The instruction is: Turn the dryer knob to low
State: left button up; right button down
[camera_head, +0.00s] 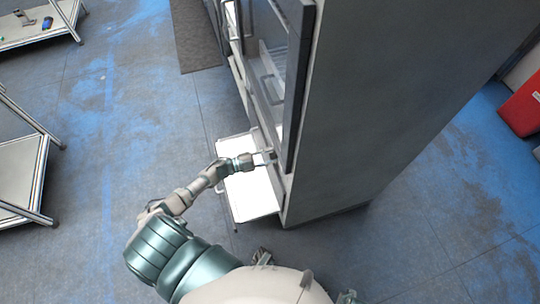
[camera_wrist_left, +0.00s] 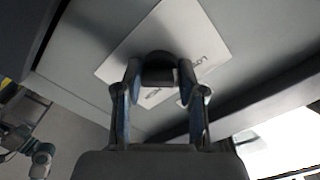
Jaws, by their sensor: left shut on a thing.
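The dryer (camera_head: 350,110) is a tall grey cabinet with a dark-framed front. In the left wrist view, its dark round knob (camera_wrist_left: 158,68) stands out from a pale label plate (camera_wrist_left: 125,65) with printed words, too blurred and covered to read. My left gripper (camera_head: 268,156) reaches the dryer's front at the panel's lower corner. In the left wrist view, its two fingers (camera_wrist_left: 159,80) are shut on the knob, one on each side. The knob's pointer and setting cannot be made out. My right gripper is not clearly seen.
A bright white shelf or tray (camera_head: 250,193) sticks out low from the dryer's front, below my left gripper. Metal racks (camera_head: 20,170) stand at the left. A red object (camera_head: 522,105) is at the far right. The floor between the racks and dryer is clear.

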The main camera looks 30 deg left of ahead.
pick_arm(q)
jog(key=shift+s+a+f, duration=0.1)
jog(key=shift+a+f, duration=0.05)
jog(key=shift+f, duration=0.1)
jog(key=o, duration=1.1)
jog(key=shift+a, duration=0.1)
jog(key=v, duration=1.2)
jog(key=shift+a+f, duration=0.1)
